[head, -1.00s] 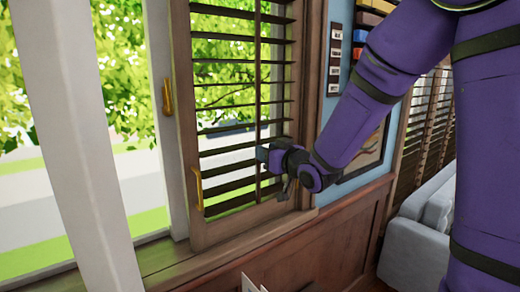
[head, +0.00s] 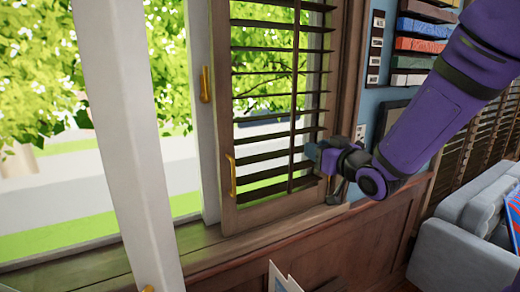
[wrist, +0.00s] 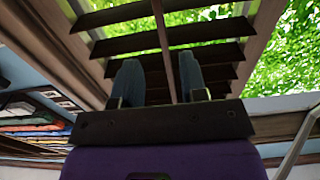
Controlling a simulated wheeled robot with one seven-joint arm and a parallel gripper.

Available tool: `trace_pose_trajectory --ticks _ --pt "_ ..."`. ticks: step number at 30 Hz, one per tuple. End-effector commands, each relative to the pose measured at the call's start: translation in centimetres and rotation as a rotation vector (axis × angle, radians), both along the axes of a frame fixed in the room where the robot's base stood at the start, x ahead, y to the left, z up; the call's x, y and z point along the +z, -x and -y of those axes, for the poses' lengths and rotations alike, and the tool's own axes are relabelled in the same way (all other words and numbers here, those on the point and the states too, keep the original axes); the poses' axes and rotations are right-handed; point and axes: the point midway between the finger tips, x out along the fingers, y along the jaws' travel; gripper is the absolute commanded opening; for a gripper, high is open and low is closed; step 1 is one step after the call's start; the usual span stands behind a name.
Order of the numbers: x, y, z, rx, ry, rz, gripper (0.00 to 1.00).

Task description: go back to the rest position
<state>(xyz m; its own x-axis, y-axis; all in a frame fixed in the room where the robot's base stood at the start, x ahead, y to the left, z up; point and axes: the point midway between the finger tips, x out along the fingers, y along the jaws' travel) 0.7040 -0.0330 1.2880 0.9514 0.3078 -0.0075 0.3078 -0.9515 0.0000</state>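My gripper (head: 322,158) is in front of the right part of a wooden louvred shutter (head: 228,130), near its right frame. My purple arm reaches in from the right. In the wrist view my gripper (wrist: 160,85) shows two blue-grey fingers standing apart with nothing between them, and the shutter slats (wrist: 150,45) lie behind. I cannot tell from these views whether the fingers touch the shutter.
A brass handle (head: 231,175) is on the shutter's left edge, and another (head: 205,84) is on the window frame. A white post (head: 120,150) stands at the left. A blue-grey sofa (head: 465,250) is at the lower right. A wooden sill (head: 80,267) runs below.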

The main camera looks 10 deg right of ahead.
Motion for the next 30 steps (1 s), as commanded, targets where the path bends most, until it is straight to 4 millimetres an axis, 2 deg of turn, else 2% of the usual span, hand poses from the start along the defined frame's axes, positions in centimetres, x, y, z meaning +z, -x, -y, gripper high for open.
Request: trace_pose_trajectory --ticks 7,14,23,30 --pt "1.0 1.1 1.1 -0.083 0.064 -0.100 0.39" --pt "2.0 4.6 3.2 -0.216 0.139 -0.313 0.39" --pt "2.7 12.3 4.7 -0.320 0.174 -0.621 0.39" --pt "2.9 20.2 4.5 -0.327 0.172 -0.875 0.39"
